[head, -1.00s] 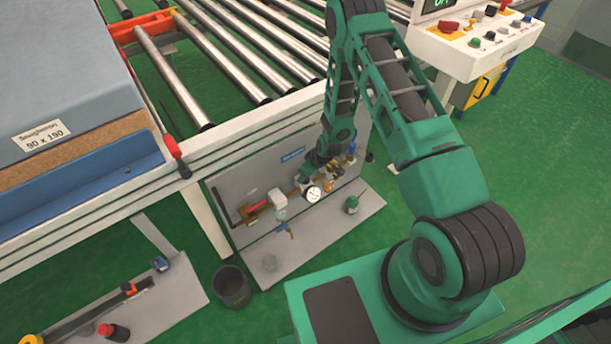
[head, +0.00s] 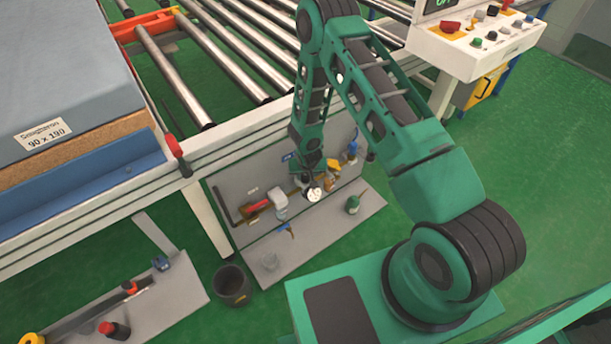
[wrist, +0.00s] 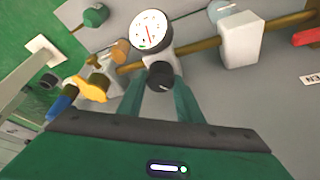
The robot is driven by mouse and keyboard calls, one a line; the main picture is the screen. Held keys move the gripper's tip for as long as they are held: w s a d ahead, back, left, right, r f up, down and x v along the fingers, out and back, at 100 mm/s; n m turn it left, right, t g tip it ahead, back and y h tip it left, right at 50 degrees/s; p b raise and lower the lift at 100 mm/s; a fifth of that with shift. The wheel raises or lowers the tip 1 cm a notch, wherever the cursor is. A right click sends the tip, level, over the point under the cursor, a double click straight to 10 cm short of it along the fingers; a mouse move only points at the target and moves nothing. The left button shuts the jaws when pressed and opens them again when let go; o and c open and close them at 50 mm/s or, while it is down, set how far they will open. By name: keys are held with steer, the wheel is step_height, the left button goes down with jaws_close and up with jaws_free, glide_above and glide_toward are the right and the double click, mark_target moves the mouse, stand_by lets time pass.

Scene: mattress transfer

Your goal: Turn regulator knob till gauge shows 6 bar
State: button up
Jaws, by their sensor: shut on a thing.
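The regulator knob (wrist: 160,77) is a small black knob below the gauge in the wrist view. The round white gauge (wrist: 150,31) has a red needle; its numbers are too small to read. In the head view the gauge (head: 314,194) faces me on the pipe panel. My gripper (wrist: 160,88) has its two green fingers on either side of the knob and is shut on it.
A yellow handle (wrist: 92,87) and a blue part (wrist: 62,103) stand close to the gripper. A white block (wrist: 240,38) and a red handle (wrist: 308,37) sit along the brass pipe. In the head view the roller conveyor frame (head: 240,125) overhangs the panel.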

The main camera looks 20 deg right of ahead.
mark_target(306, 191)
stand_by(0.4)
steer(key=o, duration=1)
steer(key=shift+o, duration=0.2)
steer(key=v, duration=1)
steer(key=shift+s+r, duration=0.15)
steer(key=shift+r, duration=0.2)
steer(key=shift+a, duration=0.1)
